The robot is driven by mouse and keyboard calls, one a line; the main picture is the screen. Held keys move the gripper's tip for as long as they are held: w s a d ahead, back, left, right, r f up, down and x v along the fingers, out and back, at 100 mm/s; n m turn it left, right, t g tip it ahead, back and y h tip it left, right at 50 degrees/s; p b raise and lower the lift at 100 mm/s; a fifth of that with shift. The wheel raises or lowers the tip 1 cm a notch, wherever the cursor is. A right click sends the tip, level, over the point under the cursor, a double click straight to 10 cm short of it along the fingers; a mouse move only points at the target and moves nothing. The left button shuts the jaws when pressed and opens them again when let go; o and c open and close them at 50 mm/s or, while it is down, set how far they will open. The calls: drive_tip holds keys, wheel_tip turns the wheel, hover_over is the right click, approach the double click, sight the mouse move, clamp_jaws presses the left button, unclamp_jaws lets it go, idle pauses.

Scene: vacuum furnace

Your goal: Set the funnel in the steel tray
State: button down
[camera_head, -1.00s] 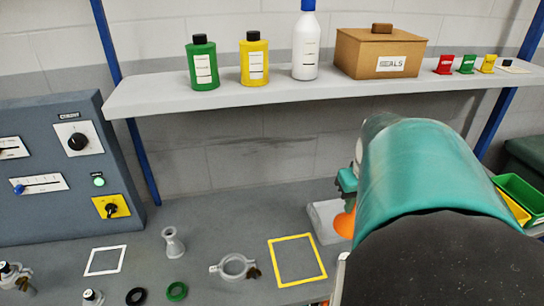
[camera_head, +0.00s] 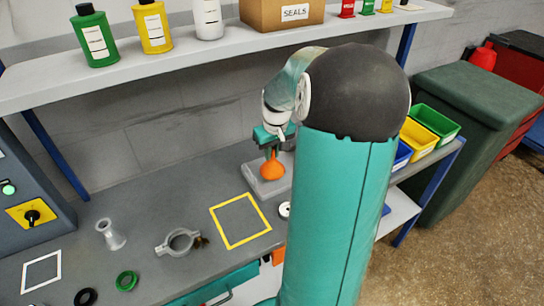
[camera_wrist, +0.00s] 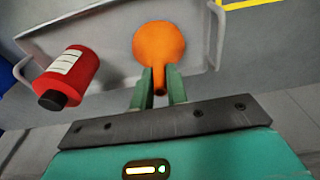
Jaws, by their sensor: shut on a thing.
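The orange funnel (camera_head: 272,168) is held by its stem in my gripper (camera_head: 273,143), with its wide end down. In the wrist view the funnel (camera_wrist: 158,45) shows as a round orange disc, its stem between my two green fingers (camera_wrist: 160,88). The grey steel tray (camera_head: 264,190) lies on the bench under the funnel; its rim and side handles show in the wrist view (camera_wrist: 214,50). I cannot tell whether the funnel touches the tray floor. A red bottle (camera_wrist: 70,75) with a black cap is at the tray's left side in the wrist view.
A yellow square outline (camera_head: 240,220) lies left of the tray, then a clamp ring (camera_head: 180,243), a flanged tube (camera_head: 110,234) and a green ring (camera_head: 126,281). The seals box (camera_head: 283,14) and bottles stand on the shelf above. Coloured bins (camera_head: 434,122) are at right.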

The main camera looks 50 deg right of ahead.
sight(275, 167)
drive_tip(key=shift+f, duration=1.05)
drive_tip(key=c, duration=1.4)
unclamp_jaws()
drive_tip(key=shift+f, duration=0.15)
wheel_tip(275, 167, up, 12)
drive_tip(key=s, duration=0.2)
drive_tip(key=a+r+n+h, duration=0.1)
drive_tip(key=a+r, duration=0.1)
drive_tip(key=a, duration=0.7)
drive_tip(key=a+r+n, duration=0.1)
drive_tip(key=a+r, duration=0.2)
drive_tip(key=a, duration=0.6)
drive_tip(key=s+a+t, duration=0.1)
drive_tip(key=s+a, duration=0.2)
drive_tip(key=a, duration=0.2)
drive_tip(key=s+a+n+t+y, duration=0.1)
drive_tip(key=s+a, duration=0.2)
drive_tip(key=a, duration=0.2)
drive_tip(key=s+a+f+t, duration=0.1)
drive_tip(key=s+a, duration=0.2)
drive_tip(key=a, duration=0.2)
drive_tip(key=shift+s+a+n+t+y, duration=0.2)
drive_tip(key=shift+a+n+t+y, duration=0.1)
drive_tip(key=shift+t, duration=0.1)
